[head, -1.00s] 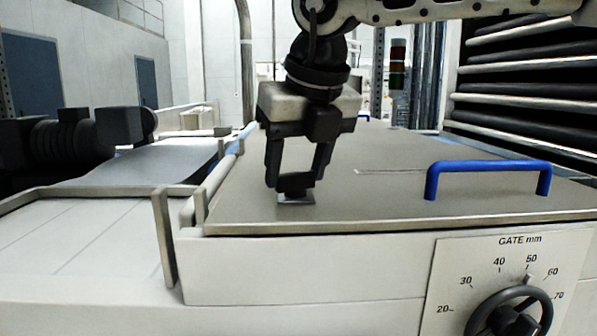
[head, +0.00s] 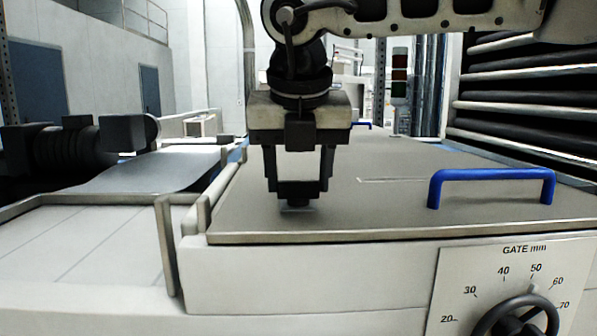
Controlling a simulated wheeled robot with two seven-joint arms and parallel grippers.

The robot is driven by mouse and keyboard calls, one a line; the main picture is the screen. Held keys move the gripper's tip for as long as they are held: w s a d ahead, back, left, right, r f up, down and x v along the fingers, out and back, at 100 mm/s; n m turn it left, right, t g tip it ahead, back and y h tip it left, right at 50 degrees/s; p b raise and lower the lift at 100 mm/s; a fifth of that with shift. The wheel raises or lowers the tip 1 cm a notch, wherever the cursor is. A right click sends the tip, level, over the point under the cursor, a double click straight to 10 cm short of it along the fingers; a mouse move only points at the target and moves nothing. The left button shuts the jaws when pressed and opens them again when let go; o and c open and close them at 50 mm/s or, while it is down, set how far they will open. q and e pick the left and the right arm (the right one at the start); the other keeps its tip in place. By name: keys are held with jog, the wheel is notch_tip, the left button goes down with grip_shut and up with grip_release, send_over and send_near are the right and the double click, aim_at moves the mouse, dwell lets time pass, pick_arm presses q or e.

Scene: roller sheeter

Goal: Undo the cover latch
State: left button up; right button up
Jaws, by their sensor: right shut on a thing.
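The cover (head: 400,205) is a flat grey panel on top of the white machine, with a blue handle (head: 490,174) at its right front. My right gripper (head: 298,192) points straight down over the left front part of the cover. Its fingertips are shut on the small cover latch (head: 297,209), of which only a pale metal edge shows below them. The rest of the latch is hidden by the fingers. My left arm's dark gripper (head: 140,132) is at the left, over the feed side, away from the cover; its fingers cannot be made out.
A gate dial with a black handwheel (head: 515,318) is on the front face at the lower right. A metal guide post (head: 166,245) stands at the cover's left. Dark rollers (head: 530,102) are stacked at the right. The cover around the blue handle is clear.

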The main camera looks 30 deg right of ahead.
jog(key=o, duration=1)
jog(key=shift+r, duration=0.1)
pick_arm(q)
jog(key=p, duration=0.2)
jog(key=r+p, duration=0.1)
jog(key=p, duration=0.1)
jog(key=shift+s+a+r+m, duration=0.1)
jog(key=shift+s+a+m, duration=0.1)
jog(key=shift+a+m, duration=0.15)
pick_arm(e)
jog(key=v, duration=1.6)
jog(key=shift+s, duration=0.15)
pick_arm(q)
jog(key=shift+w+r, duration=0.1)
jog(key=shift+r, duration=0.05)
